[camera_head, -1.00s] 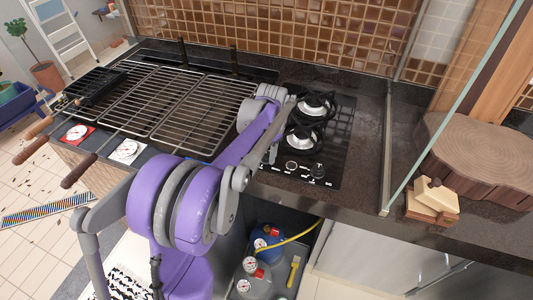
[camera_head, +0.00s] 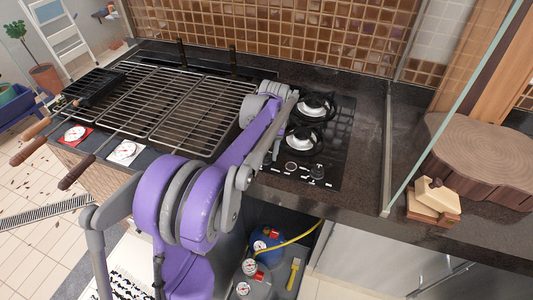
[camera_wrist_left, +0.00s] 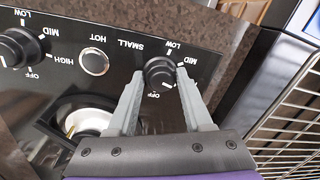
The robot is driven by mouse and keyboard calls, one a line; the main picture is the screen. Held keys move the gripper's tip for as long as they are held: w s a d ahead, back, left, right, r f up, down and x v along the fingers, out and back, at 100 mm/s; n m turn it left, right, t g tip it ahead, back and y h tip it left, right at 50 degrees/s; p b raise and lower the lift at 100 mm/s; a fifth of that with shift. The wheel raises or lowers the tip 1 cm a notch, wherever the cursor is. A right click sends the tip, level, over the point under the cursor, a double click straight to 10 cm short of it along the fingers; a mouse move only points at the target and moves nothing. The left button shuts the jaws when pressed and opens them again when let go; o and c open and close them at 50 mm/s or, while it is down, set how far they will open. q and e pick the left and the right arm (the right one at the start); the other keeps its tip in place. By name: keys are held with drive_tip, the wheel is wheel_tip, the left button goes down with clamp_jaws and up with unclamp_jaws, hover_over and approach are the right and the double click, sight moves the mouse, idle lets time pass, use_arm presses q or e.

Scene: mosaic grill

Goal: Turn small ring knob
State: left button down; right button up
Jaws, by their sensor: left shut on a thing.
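The small ring knob (camera_wrist_left: 160,71) is a round black knob on the black hob panel, beside the label SMALL, with LOW, MID and OFF marks around it. My left gripper (camera_wrist_left: 160,82) has one grey finger on each side of this knob and is shut on it. In the head view my left arm reaches over the front left of the black gas hob (camera_head: 340,140), and it hides this knob and my fingertips. A second black knob (camera_wrist_left: 15,46) and a round silver-rimmed button (camera_wrist_left: 95,62) marked HOT sit farther along the panel.
A small burner (camera_wrist_left: 88,117) lies close to my left finger. Grill grates (camera_head: 125,100) with skewers stand left of the hob. A glass panel (camera_head: 452,105) stands to the right, near wooden blocks (camera_head: 433,198) and a wood slab (camera_head: 490,155).

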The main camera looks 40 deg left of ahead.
sight(269, 154)
use_arm(q)
drive_tip(key=shift+n, duration=0.4)
drive_tip(key=shift+c, duration=1.6)
unclamp_jaws()
wheel_tip(269, 154, up, 11)
drive_tip(key=shift+w+d+p, duration=0.3)
drive_tip(key=shift+d, duration=0.05)
drive_tip(key=shift+f, duration=0.1)
